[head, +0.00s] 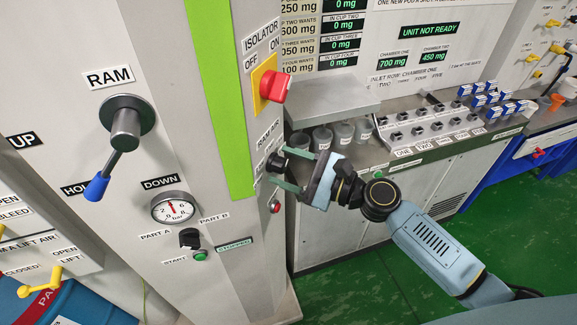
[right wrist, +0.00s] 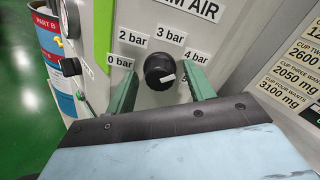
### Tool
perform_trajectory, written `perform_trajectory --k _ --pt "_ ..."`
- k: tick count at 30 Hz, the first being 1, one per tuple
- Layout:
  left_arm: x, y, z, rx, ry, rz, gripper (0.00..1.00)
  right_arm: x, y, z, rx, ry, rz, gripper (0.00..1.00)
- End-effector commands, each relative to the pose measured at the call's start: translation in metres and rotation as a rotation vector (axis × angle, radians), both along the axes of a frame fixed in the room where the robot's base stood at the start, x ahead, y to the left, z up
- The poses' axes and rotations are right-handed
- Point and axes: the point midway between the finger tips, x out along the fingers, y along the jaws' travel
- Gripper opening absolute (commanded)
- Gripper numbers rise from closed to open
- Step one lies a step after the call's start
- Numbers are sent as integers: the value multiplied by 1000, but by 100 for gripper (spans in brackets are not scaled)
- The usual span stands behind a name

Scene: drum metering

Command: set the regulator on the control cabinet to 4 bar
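The regulator is a black round knob (right wrist: 159,71) on the control cabinet (head: 228,225), under the RAM AIR label. In the head view the knob (head: 275,163) shows at the cabinet's right face. Labels 0, 2, 3 and 4 bar ring it, and one more at lower right is mostly hidden. Its white mark sits at the lower right of its face; the exact setting is hard to tell. My right gripper (right wrist: 162,76) is open, its green fingers on either side of the knob with visible gaps. My left gripper is not in view.
A round bar gauge (head: 171,208) has its red needle pointing roughly up. The ram lever (head: 118,150), red isolator switch (head: 274,86) and a red button (head: 275,207) are on the cabinet. Several cups (head: 343,134) stand close behind my right gripper.

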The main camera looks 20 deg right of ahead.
Motion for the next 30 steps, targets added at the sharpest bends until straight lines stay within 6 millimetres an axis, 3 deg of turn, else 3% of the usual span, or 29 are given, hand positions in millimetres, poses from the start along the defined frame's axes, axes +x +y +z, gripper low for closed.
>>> perform_trajectory --k 8,21,30 --pt "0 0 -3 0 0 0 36 -5 -6 -2 -2 2 0 53" --pt "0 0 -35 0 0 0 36 -65 -69 -5 -2 3 -1 53" --pt "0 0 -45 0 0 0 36 -89 -95 -1 0 1 1 53"
